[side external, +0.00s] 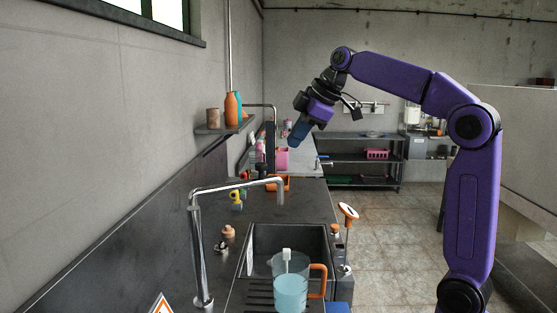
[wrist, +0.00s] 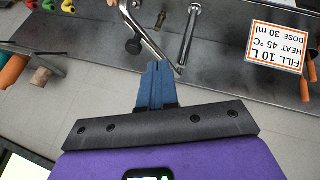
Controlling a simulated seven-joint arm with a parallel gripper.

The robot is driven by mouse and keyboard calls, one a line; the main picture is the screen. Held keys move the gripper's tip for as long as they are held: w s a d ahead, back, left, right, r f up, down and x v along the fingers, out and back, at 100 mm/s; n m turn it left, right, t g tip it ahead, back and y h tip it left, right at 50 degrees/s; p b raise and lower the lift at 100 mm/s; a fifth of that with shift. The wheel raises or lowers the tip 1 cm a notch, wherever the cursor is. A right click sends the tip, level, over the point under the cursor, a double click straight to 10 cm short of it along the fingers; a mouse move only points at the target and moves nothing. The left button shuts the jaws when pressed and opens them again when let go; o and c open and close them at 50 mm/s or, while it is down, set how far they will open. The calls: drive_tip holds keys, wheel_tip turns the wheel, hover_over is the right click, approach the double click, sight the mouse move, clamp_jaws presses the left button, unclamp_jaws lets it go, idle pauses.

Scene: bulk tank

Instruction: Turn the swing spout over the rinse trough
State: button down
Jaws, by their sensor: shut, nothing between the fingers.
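I cannot tell whether this basin is the rinse trough. A second tall chrome pipe (side external: 262,105) stands farther back. My gripper (side external: 297,138) is in the air above the far part of the counter, with its blue fingers shut and empty, pointing down. In the wrist view a bent chrome pipe (wrist: 146,34) passes just beyond my fingertips (wrist: 157,66); contact is unclear, and I cannot tell which pipe it is.
A clear jug (side external: 291,291) with blue liquid and an orange handle stands at the basin's near end. An orange-topped lever (side external: 348,211) rises at the right. A pink container (side external: 283,159) is below my gripper. Bottles stand on a wall shelf (side external: 224,129). A sign (wrist: 277,47) shows in the wrist view.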

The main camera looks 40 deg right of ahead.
sight(261, 164)
drive_tip(key=w+a+f, duration=0.1)
drive_tip(key=w+f, duration=0.7)
drive_tip(key=w, duration=0.1)
drive_tip(key=shift+n, duration=0.4)
drive_tip(key=shift+r, duration=0.1)
drive_tip(key=shift+w+d+n+y, duration=0.25)
drive_tip(key=shift+w+n, duration=0.1)
drive_tip(key=shift+w, duration=0.35)
drive_tip(key=shift+w+d+n+y, duration=0.15)
drive_tip(key=shift+w+d+n, duration=0.15)
drive_tip(key=shift+w, duration=0.4)
drive_tip(key=shift+w+d, duration=0.2)
drive_tip(key=shift+w, duration=1.05)
drive_tip(key=shift+w+d, duration=0.15)
drive_tip(key=shift+w, duration=1.05)
drive_tip(key=shift+s, duration=0.15)
